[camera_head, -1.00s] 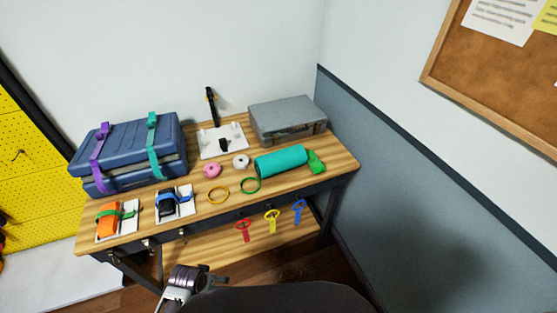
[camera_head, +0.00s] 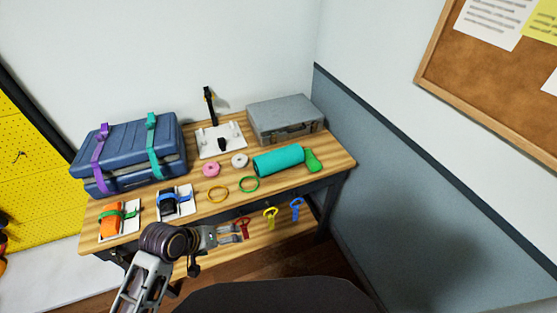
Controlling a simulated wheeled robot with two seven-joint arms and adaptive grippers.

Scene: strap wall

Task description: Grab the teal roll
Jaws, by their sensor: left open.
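The teal roll (camera_head: 279,160) lies on its side on the wooden table, toward its right end, in front of the grey case. A green object (camera_head: 312,160) sits at its right end. My left gripper (camera_head: 240,233) is at the table's front edge, open and empty, with its fingers pointing right. It is in front of and to the left of the roll, well apart from it. The gripper partly overlaps the red hanging tag in the picture. My right gripper is not in view.
The grey case (camera_head: 285,118) stands behind the roll. A blue case (camera_head: 128,160) fills the table's left. Yellow (camera_head: 270,217) and blue (camera_head: 296,208) tags hang at the front.

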